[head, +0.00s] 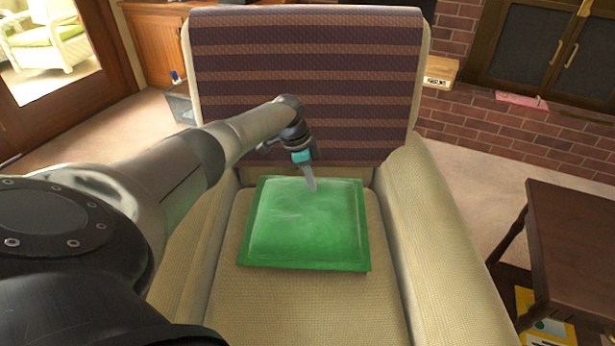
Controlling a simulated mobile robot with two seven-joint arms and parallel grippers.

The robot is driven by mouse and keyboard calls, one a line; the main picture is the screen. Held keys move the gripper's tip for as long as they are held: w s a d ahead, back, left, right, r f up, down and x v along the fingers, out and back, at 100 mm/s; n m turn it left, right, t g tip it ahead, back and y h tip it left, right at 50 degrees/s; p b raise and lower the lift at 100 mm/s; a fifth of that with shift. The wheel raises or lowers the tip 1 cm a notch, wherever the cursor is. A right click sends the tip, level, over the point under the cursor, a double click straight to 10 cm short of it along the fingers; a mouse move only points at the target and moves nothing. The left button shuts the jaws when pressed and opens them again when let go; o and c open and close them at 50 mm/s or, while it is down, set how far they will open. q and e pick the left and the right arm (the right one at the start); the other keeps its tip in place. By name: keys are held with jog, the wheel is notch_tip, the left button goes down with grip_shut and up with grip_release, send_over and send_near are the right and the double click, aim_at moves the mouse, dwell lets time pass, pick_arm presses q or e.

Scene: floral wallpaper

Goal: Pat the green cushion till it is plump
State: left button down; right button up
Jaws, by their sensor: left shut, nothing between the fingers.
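The green cushion (305,232) lies flat on the seat of a beige armchair (300,305), with its back edge near the chair's backrest. My left gripper (313,187) is shut and empty, pointing down over the back part of the cushion, right of its middle. Its fingertips overlap the cushion in the picture; I cannot tell whether they touch it. My left arm comes in from the left and hides part of the chair's left armrest. My right gripper is not in view.
A striped cloth (305,75) covers the backrest. The chair's right armrest (435,240) rises beside the seat. A dark wooden table (570,250) stands at the right. Behind are a brick hearth (520,130) and a small wooden box (440,72). The seat's front is clear.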

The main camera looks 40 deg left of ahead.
aim_at(314, 199)
pick_arm(q)
jog(key=shift+f, duration=0.2)
jog(key=shift+f+b, duration=1.6)
jog(key=shift+f, duration=0.1)
jog(key=shift+r, duration=0.1)
notch_tip(314, 199, up, 4)
jog(key=p, duration=0.3)
jog(key=shift+f+p, duration=0.2)
jog(key=shift+p, duration=0.15)
jog(key=shift+f, duration=0.15)
